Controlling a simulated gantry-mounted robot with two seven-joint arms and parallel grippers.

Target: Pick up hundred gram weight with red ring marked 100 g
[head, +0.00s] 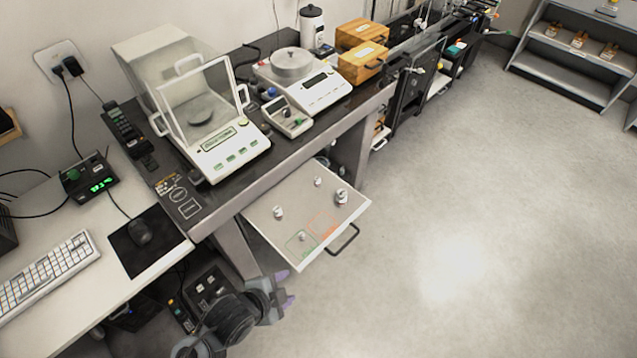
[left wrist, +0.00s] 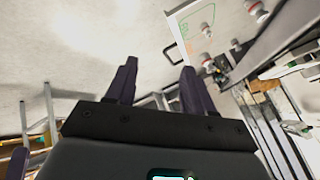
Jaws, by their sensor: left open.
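Several small silvery weights stand on a white pull-out shelf (head: 262,222) in the head view. The largest weight (head: 341,197) is near its right corner, with others at the left (head: 278,212), at the back (head: 318,181) and inside a green outline in front (head: 302,237). Ring colours and the 100 g mark are too small to read. My left gripper (head: 285,288) is open and empty, off the shelf's front left side, apart from every weight. In the left wrist view its fingers (left wrist: 158,68) are spread, with weights (left wrist: 206,30) beyond at upper right. My right gripper is not in view.
The shelf has a dark handle (head: 343,240) and an orange outline (head: 322,224). Above it, the dark bench carries a glass-fronted balance (head: 229,150) and an open balance (head: 318,90). A desk with a keyboard (head: 45,272) is at left. The floor at right is clear.

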